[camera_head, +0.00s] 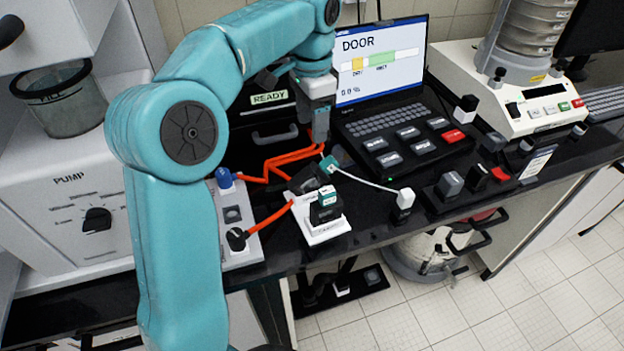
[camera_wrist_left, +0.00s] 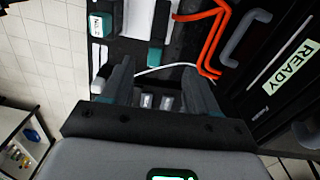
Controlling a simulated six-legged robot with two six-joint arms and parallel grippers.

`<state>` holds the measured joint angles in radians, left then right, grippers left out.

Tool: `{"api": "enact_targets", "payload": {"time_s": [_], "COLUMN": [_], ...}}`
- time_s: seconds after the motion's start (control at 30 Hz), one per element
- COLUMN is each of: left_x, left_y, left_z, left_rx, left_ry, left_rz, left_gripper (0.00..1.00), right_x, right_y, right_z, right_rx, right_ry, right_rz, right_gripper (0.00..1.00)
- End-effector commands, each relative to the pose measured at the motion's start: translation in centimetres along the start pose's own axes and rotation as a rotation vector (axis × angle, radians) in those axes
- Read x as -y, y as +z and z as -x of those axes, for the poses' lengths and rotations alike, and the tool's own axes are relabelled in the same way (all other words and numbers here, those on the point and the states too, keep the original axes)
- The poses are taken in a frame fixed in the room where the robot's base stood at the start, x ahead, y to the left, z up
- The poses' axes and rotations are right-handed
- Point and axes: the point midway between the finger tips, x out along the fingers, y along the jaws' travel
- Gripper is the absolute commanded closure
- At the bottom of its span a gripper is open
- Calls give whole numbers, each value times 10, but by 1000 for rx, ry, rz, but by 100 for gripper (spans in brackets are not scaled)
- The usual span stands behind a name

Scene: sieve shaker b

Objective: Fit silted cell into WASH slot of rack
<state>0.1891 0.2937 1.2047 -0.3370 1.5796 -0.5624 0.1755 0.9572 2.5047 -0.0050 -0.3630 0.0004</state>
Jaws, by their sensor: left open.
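My left gripper (camera_head: 320,138) hangs from the teal arm above the bench, behind a small white rack (camera_head: 322,232). Dark cells with teal parts stand at the rack; one cell (camera_head: 326,209) is at its front and another (camera_head: 304,180) is farther back. In the left wrist view, my left gripper (camera_wrist_left: 162,75) has its dark fingers apart, with no cell clearly held between them. A dark cell with a teal end (camera_wrist_left: 155,54) lies ahead of the fingertips, beside white rack surface (camera_wrist_left: 133,18). The WASH marking and which cell is silted cannot be told. My right gripper is not in view.
Orange hoses (camera_head: 280,162) and a white cable (camera_head: 365,181) run close to the rack. A black READY box (camera_head: 268,120) and a laptop (camera_head: 380,70) stand behind. A pump unit (camera_head: 65,190) is left; a sieve shaker (camera_head: 515,95) is right. The bench's front edge is close to the rack.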

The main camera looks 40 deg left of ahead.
Motion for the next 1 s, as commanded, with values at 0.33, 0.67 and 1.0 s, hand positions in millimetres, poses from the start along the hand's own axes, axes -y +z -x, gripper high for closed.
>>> {"api": "enact_targets", "payload": {"time_s": [0.33,0.67,1.0], "left_x": [-1,-4,-4], "left_y": [1,4,4], "left_z": [-74,-110,-133], "left_rx": [1,3,-1], "left_ry": [1,2,0], "left_rz": [-2,-3,-4], "left_gripper": [40,40,40], "right_x": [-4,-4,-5], "right_y": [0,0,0], "right_z": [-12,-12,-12], "right_rx": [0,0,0], "right_ry": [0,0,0], "right_rz": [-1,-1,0], "right_gripper": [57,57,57]}}
